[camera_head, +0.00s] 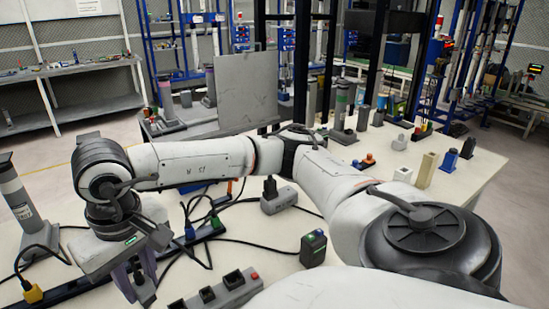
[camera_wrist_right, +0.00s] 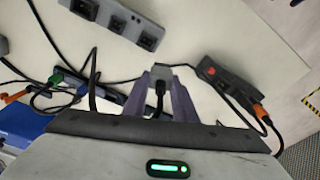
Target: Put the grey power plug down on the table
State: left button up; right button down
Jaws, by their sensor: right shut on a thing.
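My right gripper (camera_head: 140,291) reaches across the table from the right and points down at the front left. It also shows in the right wrist view (camera_wrist_right: 161,82), where its two purple-grey fingers are closed around a dark grey plug (camera_wrist_right: 159,88) with a black cord. In the head view the plug is a small dark shape (camera_head: 139,279) between the fingers, mostly hidden. I cannot tell whether it touches the table (camera_head: 255,262). My left gripper is not in view.
A grey socket strip (camera_head: 232,292) lies just right of the gripper, and a black box (camera_head: 313,248) stands further right.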

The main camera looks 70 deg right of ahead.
jog(key=w+d+r+m, duration=0.1)
jog(key=w+d+m, duration=0.4)
jog(key=d, duration=0.4)
jog(key=shift+n, duration=0.4)
jog(key=shift+w+d+f, duration=0.1)
jog(key=shift+w+f, duration=0.05)
jog(key=shift+f, duration=1.45)
jog(key=shift+w+a+f, duration=0.1)
jog(key=shift+w+f, duration=0.1)
jog(key=shift+f, duration=1.45)
jog(key=shift+w+d+f, duration=0.1)
jog(key=shift+w+f, duration=0.05)
jog(key=shift+f, duration=1.45)
jog(key=shift+f, duration=0.1)
jog(key=c, duration=1.9)
grip_release()
jog(key=shift+f, duration=0.1)
jog(key=o, duration=0.5)
jog(key=shift+c, duration=0.2)
notch_tip(320, 180, up, 12)
jog(key=s, duration=0.1)
jog(key=shift+s+a+r+b, duration=0.15)
jog(key=shift+a+r+b, duration=0.05)
jog(key=shift+a+b, duration=0.15)
